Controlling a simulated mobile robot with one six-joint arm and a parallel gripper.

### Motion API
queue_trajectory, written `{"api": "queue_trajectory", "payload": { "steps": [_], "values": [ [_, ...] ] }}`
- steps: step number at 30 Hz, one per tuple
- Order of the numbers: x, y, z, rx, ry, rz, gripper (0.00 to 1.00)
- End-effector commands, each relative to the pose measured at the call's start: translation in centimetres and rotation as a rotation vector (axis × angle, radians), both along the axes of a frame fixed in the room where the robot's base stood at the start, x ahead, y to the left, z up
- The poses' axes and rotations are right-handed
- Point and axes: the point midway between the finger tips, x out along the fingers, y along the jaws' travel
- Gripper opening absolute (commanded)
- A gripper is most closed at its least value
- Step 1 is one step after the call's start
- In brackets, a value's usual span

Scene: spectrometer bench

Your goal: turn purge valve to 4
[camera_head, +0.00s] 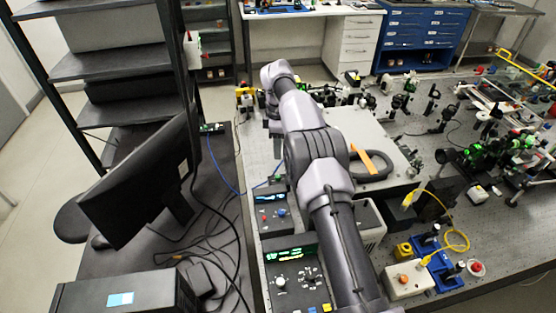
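I cannot pick out a purge valve or a scale marked 4 for certain. A control box (296,284) at bottom centre has a green-lit display, a pale round knob (281,282) and small coloured buttons. Behind it, a second box (271,209) with a lit display carries a blue and a red knob. My arm runs from bottom right over the bench to the back left and hides part of the bench. Its far end bends down near the bench's left edge. My gripper is around there, too small and covered to show its fingers or anything held.
A monitor (139,188) and loose cables stand on the dark desk at left, beside a shelf rack (118,65). A grey plate (378,133) with a black ring lies right of my arm. A white box (409,281) and optics crowd the bench's right side.

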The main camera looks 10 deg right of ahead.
Motion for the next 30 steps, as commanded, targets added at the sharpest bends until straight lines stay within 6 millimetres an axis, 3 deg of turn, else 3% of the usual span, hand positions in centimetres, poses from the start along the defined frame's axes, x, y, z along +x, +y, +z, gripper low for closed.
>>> {"api": "queue_trajectory", "payload": {
  "steps": [1,6,23,26,30],
  "values": [
    [0.0,0.0,1.8,0.000,-0.002,0.000,0.39],
    [0.0,0.0,4.2,0.000,0.000,0.000,0.39],
    [-0.1,0.0,4.8,0.003,-0.006,-0.018,0.39],
    [-0.9,0.3,7.5,0.015,-0.040,-0.118,0.39],
    [-5.2,0.9,12.9,0.064,-0.112,-0.372,0.39]
  ]
}}
